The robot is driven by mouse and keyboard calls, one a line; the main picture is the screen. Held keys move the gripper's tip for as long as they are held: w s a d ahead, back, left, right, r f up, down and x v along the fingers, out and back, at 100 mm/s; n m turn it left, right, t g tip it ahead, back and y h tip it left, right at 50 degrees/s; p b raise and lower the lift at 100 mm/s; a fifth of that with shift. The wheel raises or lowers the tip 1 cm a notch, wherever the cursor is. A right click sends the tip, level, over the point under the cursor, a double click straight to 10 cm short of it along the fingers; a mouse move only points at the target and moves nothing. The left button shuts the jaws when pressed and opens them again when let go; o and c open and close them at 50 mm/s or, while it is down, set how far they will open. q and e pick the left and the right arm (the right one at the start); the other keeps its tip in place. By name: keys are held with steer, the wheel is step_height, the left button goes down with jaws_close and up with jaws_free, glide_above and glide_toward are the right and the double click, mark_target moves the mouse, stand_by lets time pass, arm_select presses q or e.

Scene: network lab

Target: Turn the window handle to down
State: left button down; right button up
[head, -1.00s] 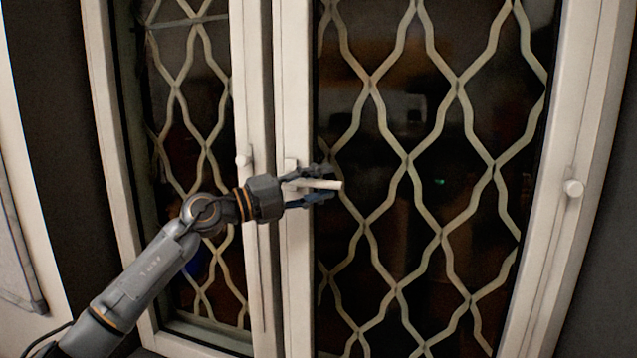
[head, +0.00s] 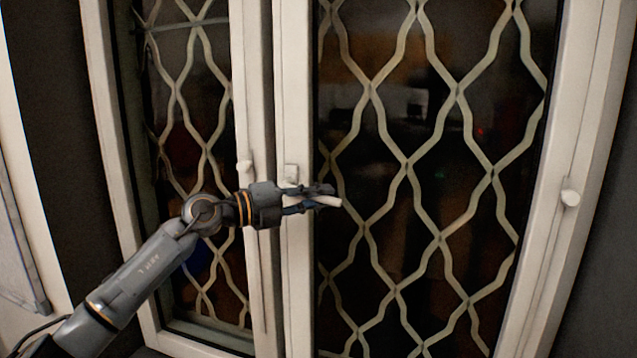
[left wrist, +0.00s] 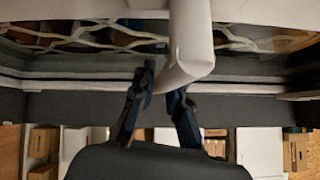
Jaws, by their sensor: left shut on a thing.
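The white window handle (head: 328,200) sticks out to the right from its mount (head: 291,173) on the middle frame post, its free end tilted slightly down. My left gripper (head: 322,194) comes in from the left and is shut on the handle, with fingers above and below it; they hide part of it. In the left wrist view, the pale handle (left wrist: 192,45) comes down from the top and its end lies between the dark fingertips of the left gripper (left wrist: 162,92). My right gripper is not in view.
The window has a left sash post (head: 250,100) and a right frame (head: 560,120) with white knobs. A wavy metal grille (head: 409,165) covers the dark glass close behind the gripper. A dark strip of wall (head: 45,110) is at the left.

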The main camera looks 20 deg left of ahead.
mark_target(286, 222)
arm_select(q)
steer(key=f+m+y+p, duration=0.1)
steer(key=p, duration=0.1)
steer(key=a+f+m+g+y+p, duration=0.1)
steer(key=m+y+p, duration=0.1)
steer(key=a+f+m+g+y+p, duration=0.1)
steer(key=f+p, duration=0.1)
steer(key=shift+a+y+p, duration=0.15)
steer(key=shift+y+p, duration=0.25)
steer(key=shift+a+f+m+g+y, duration=0.45)
steer(key=shift+m+y, duration=0.15)
steer(key=shift+y, duration=0.1)
steer(key=shift+a+f+m+y, duration=0.4)
steer(key=shift+a+y, duration=0.1)
steer(key=shift+y, duration=0.2)
steer(key=shift+a+f+m+y+b, duration=0.3)
steer(key=shift+a+m+y, duration=0.2)
steer(key=shift+a+y, duration=0.25)
steer(key=shift+a+m+g+y+b, duration=0.25)
steer(key=shift+a+m+y+b, duration=0.3)
steer(key=shift+y, duration=0.4)
steer(key=shift+a, duration=0.15)
